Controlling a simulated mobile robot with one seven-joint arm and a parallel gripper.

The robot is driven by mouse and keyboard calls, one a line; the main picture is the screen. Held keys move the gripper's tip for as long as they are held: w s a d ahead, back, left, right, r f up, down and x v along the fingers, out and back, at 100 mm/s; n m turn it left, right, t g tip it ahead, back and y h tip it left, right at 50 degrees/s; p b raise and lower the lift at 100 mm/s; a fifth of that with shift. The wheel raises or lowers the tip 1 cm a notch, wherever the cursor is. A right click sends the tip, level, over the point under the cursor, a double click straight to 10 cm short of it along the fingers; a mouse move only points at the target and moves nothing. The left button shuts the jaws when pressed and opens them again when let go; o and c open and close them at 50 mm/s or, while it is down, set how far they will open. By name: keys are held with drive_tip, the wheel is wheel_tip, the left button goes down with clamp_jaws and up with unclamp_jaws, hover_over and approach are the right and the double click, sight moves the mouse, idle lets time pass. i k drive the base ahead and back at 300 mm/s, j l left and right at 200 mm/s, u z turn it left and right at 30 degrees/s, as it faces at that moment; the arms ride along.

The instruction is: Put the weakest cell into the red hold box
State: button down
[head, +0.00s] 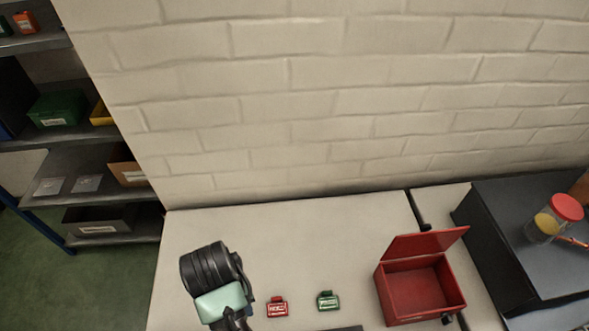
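The red hold box (419,291) stands on the pale table to the right, its lid tilted up at the back. Its inside looks empty. No object in view can be made out as a cell. A small red labelled piece (277,307) and a small green labelled piece (328,301) sit on the table left of the box. My gripper (236,321) is at the bottom left, beyond the black ribbed and mint parts of my arm. Its fingers are mostly cut off or hidden, so I cannot tell whether it is open or holds anything.
A dark case (520,235) at the right carries a clear jar (545,226) with a red lid and yellow contents. A dark edge (342,328) shows at the bottom. Shelves (85,165) with bins stand at the left. The table's back middle (290,240) is clear before a brick wall.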

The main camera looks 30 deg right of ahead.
sight(398, 297)
drive_tip(key=l+z, duration=0.1)
drive_tip(key=z, duration=1)
drive_tip(key=i+z, duration=0.2)
drive_tip(key=i, duration=0.3)
